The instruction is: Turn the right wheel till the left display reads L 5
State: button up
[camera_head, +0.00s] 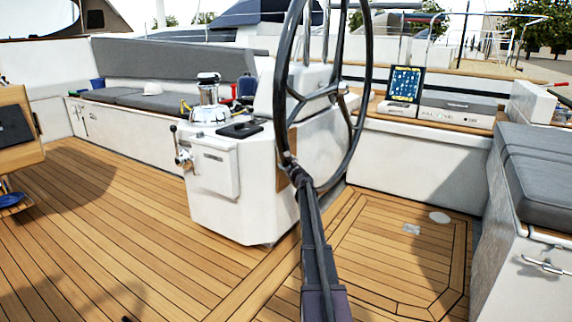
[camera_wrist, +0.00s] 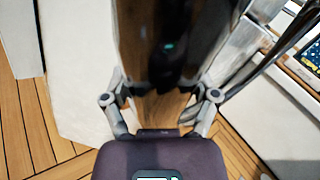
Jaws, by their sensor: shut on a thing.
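The right wheel (camera_head: 368,60) is a large black steering wheel with spokes, standing upright in the middle of the head view. My gripper (camera_head: 288,160) is at the lower left of its rim, shut on it. In the wrist view my gripper (camera_wrist: 162,92) shows its two grey fingers on either side of a blurred dark shape; the exact contact is hard to see. A screen with a blue, speckled picture (camera_head: 405,84) stands on the ledge right of the wheel; its text is too small to read. I cannot make out a display reading L and a number.
A white pedestal (camera_head: 240,190) with a winch (camera_head: 208,100) and crank stands left of the wheel. A grey-cushioned bench (camera_head: 540,175) is at the right. A grey case (camera_head: 455,112) lies beside the screen. The teak deck (camera_head: 130,230) at the left is mostly clear.

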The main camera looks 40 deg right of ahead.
jog(key=shift+w+d+f+n+b, duration=0.15)
jog(key=shift+w+f+b, duration=0.1)
jog(key=shift+f+b, duration=0.3)
jog(key=shift+w+d+f+n+b, duration=0.15)
jog(key=shift+w+f+b, duration=0.05)
jog(key=shift+f+b, duration=0.3)
jog(key=o, duration=1.2)
jog(key=shift+s+d, duration=0.1)
jog(key=shift+s, duration=0.1)
jog(key=shift+s, duration=0.25)
